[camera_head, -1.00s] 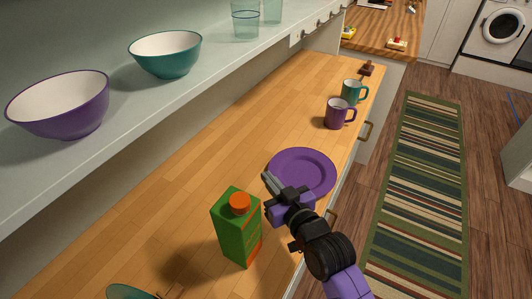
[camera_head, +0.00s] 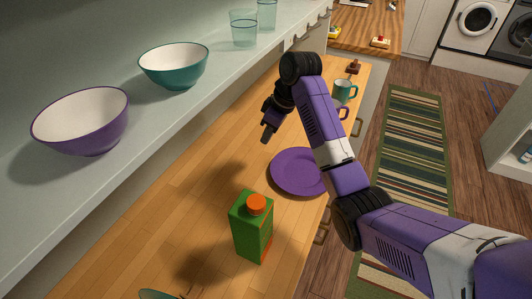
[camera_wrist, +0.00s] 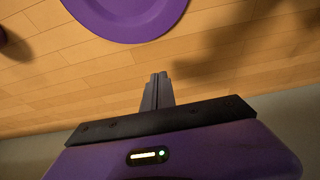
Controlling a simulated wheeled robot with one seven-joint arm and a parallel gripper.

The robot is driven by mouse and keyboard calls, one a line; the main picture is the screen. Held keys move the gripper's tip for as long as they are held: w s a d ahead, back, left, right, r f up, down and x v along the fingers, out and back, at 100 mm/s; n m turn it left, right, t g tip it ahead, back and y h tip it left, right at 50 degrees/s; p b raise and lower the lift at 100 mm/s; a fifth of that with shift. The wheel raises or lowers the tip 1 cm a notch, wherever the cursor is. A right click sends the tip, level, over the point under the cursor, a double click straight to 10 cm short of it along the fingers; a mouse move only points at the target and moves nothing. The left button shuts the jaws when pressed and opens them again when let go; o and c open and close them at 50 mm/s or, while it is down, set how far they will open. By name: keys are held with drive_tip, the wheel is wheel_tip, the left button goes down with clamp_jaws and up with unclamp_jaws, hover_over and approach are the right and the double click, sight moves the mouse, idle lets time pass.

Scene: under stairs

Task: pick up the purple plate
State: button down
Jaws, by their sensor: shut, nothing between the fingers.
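The purple plate (camera_head: 292,172) lies flat on the wooden counter, partly covered by my arm in the head view. Part of it also shows at the top of the wrist view (camera_wrist: 130,14). My gripper (camera_head: 266,135) is shut and empty, in the air above the counter, up and to the left of the plate in the head view. In the wrist view the closed fingertips (camera_wrist: 158,78) are apart from the plate, over bare wood.
A green carton with an orange cap (camera_head: 251,228) stands near the plate. A shelf above the counter holds a purple bowl (camera_head: 82,122), a teal bowl (camera_head: 173,66) and glasses (camera_head: 244,28).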

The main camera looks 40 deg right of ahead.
drive_tip(key=p+x, duration=0.1)
drive_tip(key=x, duration=0.8)
drive_tip(key=shift+a, duration=0.1)
drive_tip(key=shift+s+f, duration=0.1)
drive_tip(key=shift+f, duration=0.25)
drive_tip(key=shift+s+d+r+p, duration=0.1)
drive_tip(key=shift+s+d+p, duration=0.15)
drive_tip(key=shift+s+p, duration=0.25)
drive_tip(key=shift+s+d+p, duration=0.2)
drive_tip(key=shift+s+p, duration=0.05)
drive_tip(key=shift+s, duration=0.35)
drive_tip(key=shift+s+d, duration=0.2)
drive_tip(key=shift+s, duration=0.4)
